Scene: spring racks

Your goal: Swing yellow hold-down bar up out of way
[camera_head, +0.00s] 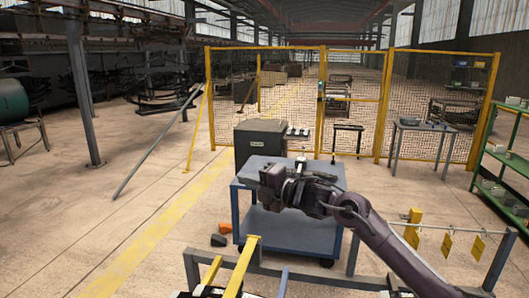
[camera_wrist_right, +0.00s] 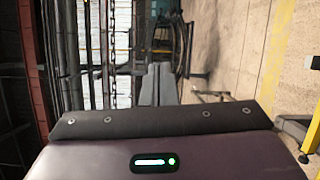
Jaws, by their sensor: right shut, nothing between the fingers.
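A yellow bar (camera_head: 243,266), likely the hold-down bar, slopes from the bottom edge up to the grey rack frame (camera_head: 300,273) in the head view. A shorter yellow piece (camera_head: 212,270) stands to its left. Its lower end is cut off by the picture edge. My right gripper (camera_head: 264,180) is in front of the blue cart in the picture, above and apart from the yellow bar. In the right wrist view its two fingers (camera_wrist_right: 159,84) are together with nothing between them. The bar does not show in that view. My left gripper is not in view.
A blue cart (camera_head: 284,228) stands beyond the rack, with a dark box (camera_head: 260,138) behind it. Orange and dark blocks (camera_head: 225,228) lie on the floor left of the cart. Yellow tags (camera_head: 447,246) hang from a rail at right. Green shelving (camera_head: 497,160) stands far right.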

